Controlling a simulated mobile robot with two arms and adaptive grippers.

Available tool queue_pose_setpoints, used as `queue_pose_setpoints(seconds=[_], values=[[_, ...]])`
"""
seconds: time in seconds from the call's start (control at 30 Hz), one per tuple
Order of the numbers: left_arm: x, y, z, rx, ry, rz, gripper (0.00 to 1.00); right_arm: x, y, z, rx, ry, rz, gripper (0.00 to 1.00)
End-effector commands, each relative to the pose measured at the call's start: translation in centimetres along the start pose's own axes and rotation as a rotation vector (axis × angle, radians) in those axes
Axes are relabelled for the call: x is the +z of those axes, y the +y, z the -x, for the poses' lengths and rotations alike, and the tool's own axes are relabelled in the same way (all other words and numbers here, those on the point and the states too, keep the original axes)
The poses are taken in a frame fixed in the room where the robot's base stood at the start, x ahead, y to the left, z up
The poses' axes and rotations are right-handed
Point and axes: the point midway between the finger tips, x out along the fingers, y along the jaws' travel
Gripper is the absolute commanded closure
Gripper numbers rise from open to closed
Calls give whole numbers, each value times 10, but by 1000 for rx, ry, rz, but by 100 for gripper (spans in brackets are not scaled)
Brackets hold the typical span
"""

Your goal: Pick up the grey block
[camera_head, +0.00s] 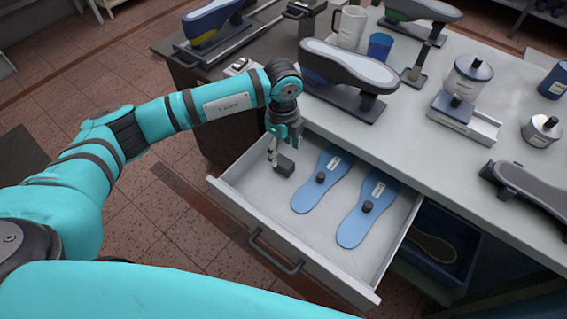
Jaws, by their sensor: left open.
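The grey block (285,166) is a small dark grey piece lying on the floor of the open drawer (240,208), near its back left part. My left gripper (276,156) points down into the drawer from above. Its fingers are open and close to the block's left and upper side. I cannot tell whether a finger touches the block. My right gripper is not in view.
Two blue insoles (311,190) (358,225) with dark knobs lie in the drawer, right of the block. A shoe last on a stand (345,66) stands on the worktop (420,120) just above the drawer. The drawer's front left floor is clear.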

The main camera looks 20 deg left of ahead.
Motion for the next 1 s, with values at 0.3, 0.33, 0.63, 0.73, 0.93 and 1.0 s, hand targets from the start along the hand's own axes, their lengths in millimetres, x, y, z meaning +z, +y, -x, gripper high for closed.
queue_pose_setpoints(seconds=[0.3, 0.33, 0.63, 0.73, 0.93, 1.0], values=[[-4, 3, -32, 4, 0, 0, 38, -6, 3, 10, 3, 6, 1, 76], [-4, 3, -38, 2, 0, 1, 38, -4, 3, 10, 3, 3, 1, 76], [-4, 2, -55, -1, 0, -1, 38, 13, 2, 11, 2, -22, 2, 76], [-4, 2, -55, -1, 0, -1, 38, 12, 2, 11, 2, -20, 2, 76], [-4, 2, -55, -1, 0, 0, 63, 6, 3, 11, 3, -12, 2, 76], [-4, 2, -55, -1, 0, 0, 72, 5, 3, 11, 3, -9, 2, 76]])
